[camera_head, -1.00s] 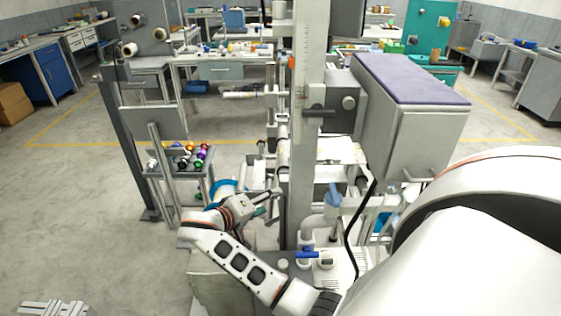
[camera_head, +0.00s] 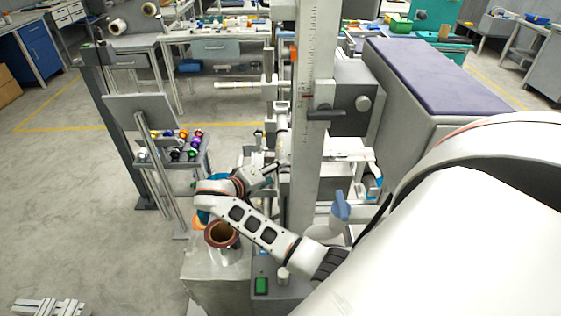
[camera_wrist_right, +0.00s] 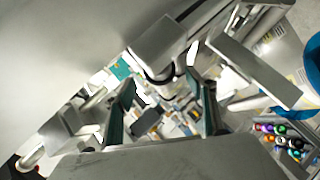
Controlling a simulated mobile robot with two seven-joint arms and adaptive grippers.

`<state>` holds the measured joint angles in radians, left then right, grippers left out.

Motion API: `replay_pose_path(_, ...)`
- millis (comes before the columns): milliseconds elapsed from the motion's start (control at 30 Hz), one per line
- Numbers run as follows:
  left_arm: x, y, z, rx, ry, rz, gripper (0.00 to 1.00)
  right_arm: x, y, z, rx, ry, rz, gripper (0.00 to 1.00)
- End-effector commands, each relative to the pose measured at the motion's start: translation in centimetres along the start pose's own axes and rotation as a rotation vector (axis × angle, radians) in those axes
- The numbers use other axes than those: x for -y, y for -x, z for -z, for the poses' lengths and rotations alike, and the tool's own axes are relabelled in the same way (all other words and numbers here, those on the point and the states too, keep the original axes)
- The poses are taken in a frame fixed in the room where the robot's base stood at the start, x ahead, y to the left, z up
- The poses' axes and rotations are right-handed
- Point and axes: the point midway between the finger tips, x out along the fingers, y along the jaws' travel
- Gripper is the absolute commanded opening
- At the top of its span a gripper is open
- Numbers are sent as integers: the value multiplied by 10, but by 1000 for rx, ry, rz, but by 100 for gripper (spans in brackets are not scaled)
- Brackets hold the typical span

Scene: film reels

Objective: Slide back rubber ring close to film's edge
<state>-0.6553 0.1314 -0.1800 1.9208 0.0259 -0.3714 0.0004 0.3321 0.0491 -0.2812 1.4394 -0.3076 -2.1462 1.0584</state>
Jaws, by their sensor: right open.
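My right gripper (camera_head: 274,170) is beside the machine's upright column, its arm coming in from the lower right and bending back. In the right wrist view its two fingers (camera_wrist_right: 164,108) are apart with nothing between them. A black curved band, probably the rubber ring (camera_wrist_right: 160,78), shows under the end of a pale grey cylinder (camera_wrist_right: 160,45), just beyond the fingers and apart from them. I cannot pick out the ring in the head view. The film's edge is not clear in either view. My left gripper is out of view.
The grey column (camera_head: 313,110) stands close right of the gripper. A brown-rimmed roll (camera_head: 222,235) is below my wrist. A rack of coloured spools (camera_head: 180,145) and a tilted grey panel (camera_head: 140,112) stand left. Open floor lies further left.

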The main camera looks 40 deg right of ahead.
Motion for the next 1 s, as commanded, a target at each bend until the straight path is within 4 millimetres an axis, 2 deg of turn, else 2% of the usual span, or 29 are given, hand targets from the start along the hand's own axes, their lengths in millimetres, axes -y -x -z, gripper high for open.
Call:
replay_pose_path(100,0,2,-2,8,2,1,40,-2,-18,1,0,0,-3,56)
replay_pose_path(233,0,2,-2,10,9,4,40,-1,-30,1,-1,0,-1,56)
replay_pose_path(600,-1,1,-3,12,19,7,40,0,-35,0,0,-1,1,56)
replay_pose_path(800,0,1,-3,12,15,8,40,0,-35,0,0,-1,1,4)
replay_pose_path(833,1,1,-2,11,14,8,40,0,-35,0,0,-1,0,0)
replay_pose_path(1000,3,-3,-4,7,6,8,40,3,-37,6,0,-4,1,0)
